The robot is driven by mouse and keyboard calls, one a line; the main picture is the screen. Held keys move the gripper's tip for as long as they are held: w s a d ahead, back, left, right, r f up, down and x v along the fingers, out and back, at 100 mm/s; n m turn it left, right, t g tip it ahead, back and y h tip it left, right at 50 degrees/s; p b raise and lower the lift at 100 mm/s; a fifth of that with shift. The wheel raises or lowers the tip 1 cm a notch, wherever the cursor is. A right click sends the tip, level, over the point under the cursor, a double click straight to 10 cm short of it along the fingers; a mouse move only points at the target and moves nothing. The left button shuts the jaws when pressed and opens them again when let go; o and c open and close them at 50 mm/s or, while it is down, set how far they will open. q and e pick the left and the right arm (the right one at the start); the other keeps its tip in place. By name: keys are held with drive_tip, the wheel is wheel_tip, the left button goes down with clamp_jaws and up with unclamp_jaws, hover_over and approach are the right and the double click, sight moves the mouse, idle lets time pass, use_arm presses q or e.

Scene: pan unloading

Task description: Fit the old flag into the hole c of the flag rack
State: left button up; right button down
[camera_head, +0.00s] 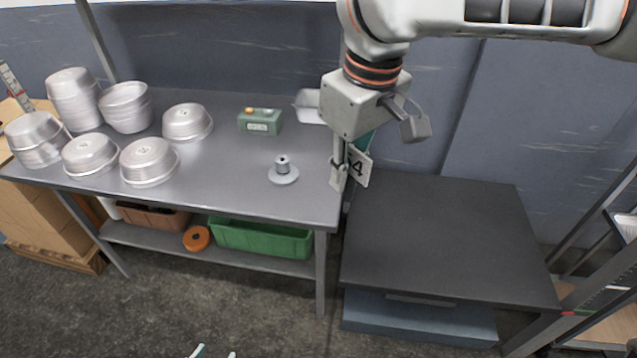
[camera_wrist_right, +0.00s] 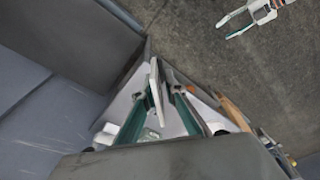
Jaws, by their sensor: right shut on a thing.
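My right gripper (camera_head: 343,165) is shut on a white flag (camera_head: 358,168) with a dark figure that looks like a 4. It holds it beside the right end of the grey metal table. In the right wrist view the flag (camera_wrist_right: 155,85) is seen nearly edge-on between the fingers. My left gripper (camera_head: 214,353) barely shows at the bottom edge. The right wrist view shows it (camera_wrist_right: 238,22) open and empty, with its fingers apart. I cannot make out a flag rack or a hole c. A small grey round base with a short post (camera_head: 283,171) stands on the table.
Several stacked metal pans (camera_head: 150,160) stand on the table's left. A green box with buttons (camera_head: 261,122) sits further back. A lower dark table (camera_head: 440,235) on the right is bare. A green bin (camera_head: 262,240) and an orange ring (camera_head: 196,238) lie on the shelf below.

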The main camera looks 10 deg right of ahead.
sight(366, 162)
drive_tip(key=d+r+m, duration=0.1)
drive_tip(key=s+d+r+m, duration=0.1)
drive_tip(key=shift+s+d+r, duration=0.1)
drive_tip(key=shift+d+r, duration=0.2)
drive_tip(key=shift+r, duration=0.05)
drive_tip(key=w+a+m+h, duration=0.1)
drive_tip(key=w+a+m, duration=0.5)
drive_tip(key=a, duration=0.7)
drive_tip(key=s+d+f+n+y, duration=0.1)
drive_tip(key=d+f+n, duration=0.2)
drive_tip(key=n, duration=0.6)
drive_tip(key=s+d+f+n+g, duration=0.1)
drive_tip(key=d+f+n, duration=0.2)
drive_tip(key=f+n, duration=0.4)
drive_tip(key=shift+s+d+f+n+y, duration=0.25)
drive_tip(key=shift+d+f+n+y, duration=0.15)
drive_tip(key=shift+n, duration=0.8)
